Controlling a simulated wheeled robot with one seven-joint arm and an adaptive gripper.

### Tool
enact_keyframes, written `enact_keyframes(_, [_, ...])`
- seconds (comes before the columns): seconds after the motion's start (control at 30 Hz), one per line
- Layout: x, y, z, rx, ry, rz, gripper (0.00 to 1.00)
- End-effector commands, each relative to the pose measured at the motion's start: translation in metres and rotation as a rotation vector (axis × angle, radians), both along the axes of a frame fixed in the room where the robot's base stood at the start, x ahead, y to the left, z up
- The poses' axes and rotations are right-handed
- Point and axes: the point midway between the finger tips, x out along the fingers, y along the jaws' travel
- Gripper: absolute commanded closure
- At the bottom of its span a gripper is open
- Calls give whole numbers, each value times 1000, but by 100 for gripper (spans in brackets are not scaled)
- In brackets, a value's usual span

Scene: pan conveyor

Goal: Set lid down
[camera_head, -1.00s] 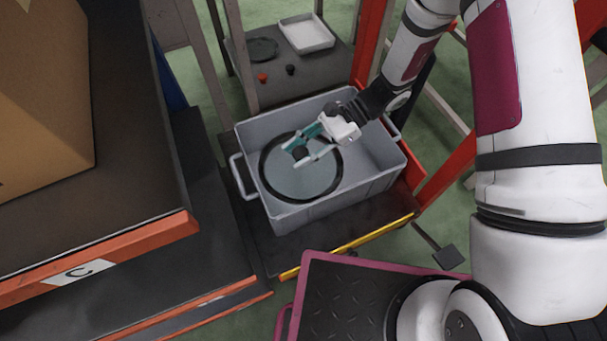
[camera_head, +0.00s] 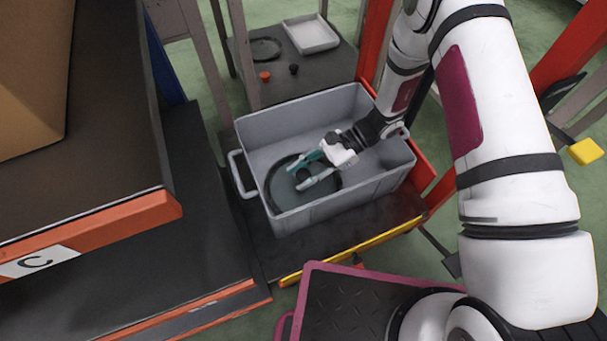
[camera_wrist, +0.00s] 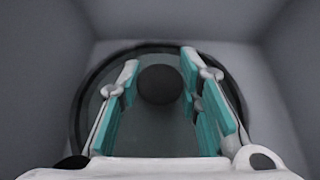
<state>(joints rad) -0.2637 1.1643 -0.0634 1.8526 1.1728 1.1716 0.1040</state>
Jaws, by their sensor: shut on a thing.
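The round lid (camera_head: 283,193) has a dark rim, a grey-green glass face and a black knob (camera_wrist: 160,84). It is inside the grey bin (camera_head: 350,203), toward its left end, and lies roughly flat. The bin's near wall hides its front edge in the head view. My gripper (camera_head: 296,177) reaches into the bin from the right, shut on the lid by its knob, with teal-padded fingers on either side of it. The wrist view also shows the lid (camera_wrist: 155,130) between and around the fingers. I cannot tell whether the lid touches the bin floor.
The bin walls stand close around the lid; the bin's right part is clear. Behind it, a low dark shelf holds a white tray (camera_head: 312,35), a dark disc (camera_head: 265,48) and small red and black pieces. A shelf with a brown box (camera_head: 30,80) stands left.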

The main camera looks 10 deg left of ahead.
Motion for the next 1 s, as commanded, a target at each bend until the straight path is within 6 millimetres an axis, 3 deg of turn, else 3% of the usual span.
enact_keyframes(0.2, [0,0,-2,1,1,0,100])
enact_keyframes(0.23, [0,0,-2,-1,-1,0,64])
enact_keyframes(0.3, [0,0,-2,-1,-1,0,48])
enact_keyframes(0.67, [0,0,1,0,-1,0,48])
enact_keyframes(1.0, [26,-37,27,1,-1,-4,48])
